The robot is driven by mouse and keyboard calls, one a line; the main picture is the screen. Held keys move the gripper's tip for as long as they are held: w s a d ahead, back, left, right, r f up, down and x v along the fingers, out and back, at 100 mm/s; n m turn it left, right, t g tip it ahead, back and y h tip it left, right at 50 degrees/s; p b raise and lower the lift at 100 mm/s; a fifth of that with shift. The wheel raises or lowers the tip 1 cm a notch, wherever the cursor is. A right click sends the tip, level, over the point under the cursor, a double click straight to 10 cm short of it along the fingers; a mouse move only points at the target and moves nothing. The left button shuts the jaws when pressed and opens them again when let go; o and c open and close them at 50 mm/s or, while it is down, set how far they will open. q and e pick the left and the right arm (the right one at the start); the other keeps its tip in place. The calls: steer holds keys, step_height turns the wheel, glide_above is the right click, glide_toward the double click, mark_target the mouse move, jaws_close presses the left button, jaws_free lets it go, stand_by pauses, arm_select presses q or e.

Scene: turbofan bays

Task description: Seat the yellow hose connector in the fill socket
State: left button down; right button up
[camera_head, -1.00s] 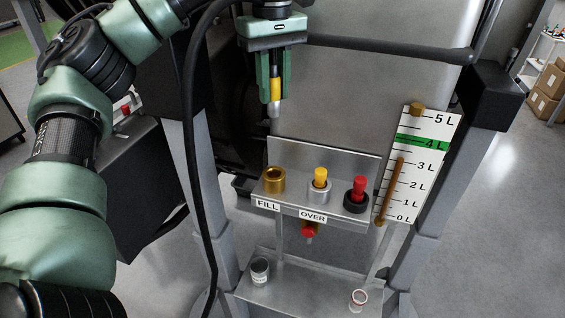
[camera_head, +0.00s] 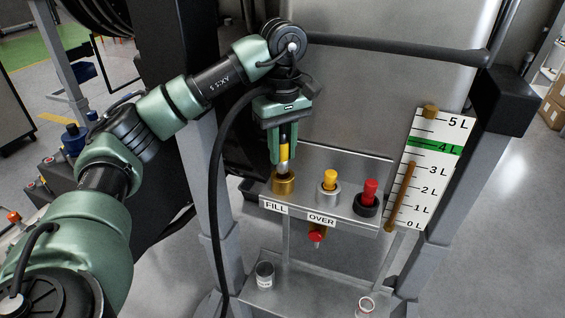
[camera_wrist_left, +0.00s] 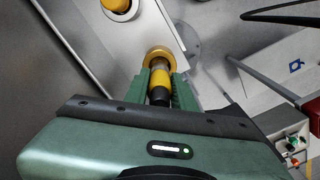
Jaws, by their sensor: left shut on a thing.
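My left gripper (camera_head: 283,158) is shut on the yellow hose connector (camera_head: 284,154), directly over the brass fill socket (camera_head: 284,184) behind the FILL label. In the head view the connector is upright and its lower end meets the socket's mouth. The left wrist view shows the connector (camera_wrist_left: 160,77) between the green fingers (camera_wrist_left: 158,88), its tip at the brass socket (camera_wrist_left: 159,55). How deep the tip sits in the socket is hidden. My right gripper is not in view.
Right of the fill socket stand a yellow-capped fitting (camera_head: 329,182) by the OVER label and a red-capped one (camera_head: 369,195). A level gauge (camera_head: 428,170) is further right. A dark hose (camera_head: 216,200) hangs left of the shelf. Two small cups stand on the lower shelf (camera_head: 310,293).

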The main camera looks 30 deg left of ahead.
mark_target(283, 133)
arm_select(q)
step_height(283, 133, down, 4)
steer(key=shift+r+p, duration=0.2)
steer(key=shift+p, duration=0.35)
steer(key=shift+f, duration=0.1)
steer(key=c, duration=1.6)
jaws_free()
steer(key=shift+f, duration=0.1)
steer(key=o, duration=0.4)
step_height(283, 133, up, 4)
steer(key=shift+f+b, duration=0.25)
steer(key=shift+b, duration=0.5)
step_height(283, 133, up, 8)
steer(key=shift+d+f+p, duration=0.1)
steer(key=shift+f+p, duration=0.05)
steer(key=shift+p, duration=0.35)
steer(key=shift+r, duration=0.6)
